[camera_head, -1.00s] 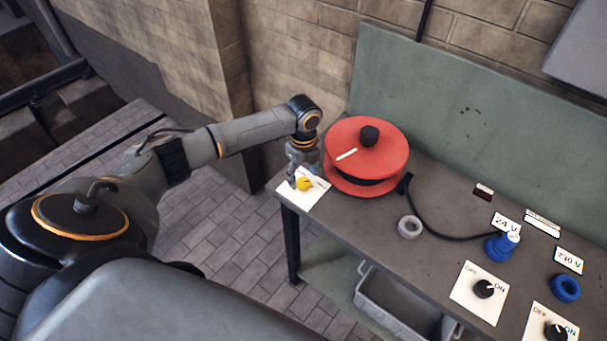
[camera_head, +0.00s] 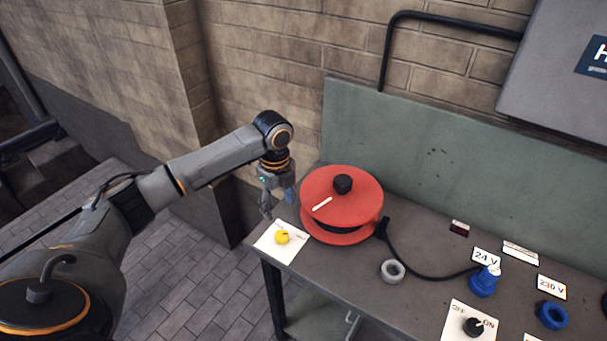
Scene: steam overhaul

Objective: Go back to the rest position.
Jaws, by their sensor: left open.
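My left gripper (camera_head: 279,206) is in the head view, open and empty. It hangs above the left end of the workbench, just left of the red cable reel (camera_head: 343,200). A small yellow object (camera_head: 282,237) sits on a white plate (camera_head: 268,248) at the bench corner, below the gripper and apart from it. My left arm reaches in from the left edge over the paved floor. My right gripper is not in view.
The bench (camera_head: 350,280) also bears a grey ring (camera_head: 392,271), a blue plug (camera_head: 484,282) joined to the black cable, a blue socket (camera_head: 551,315) and a rotary switch (camera_head: 473,327). A green backboard (camera_head: 440,160) and brick wall stand behind. Paved floor lies left of the bench.

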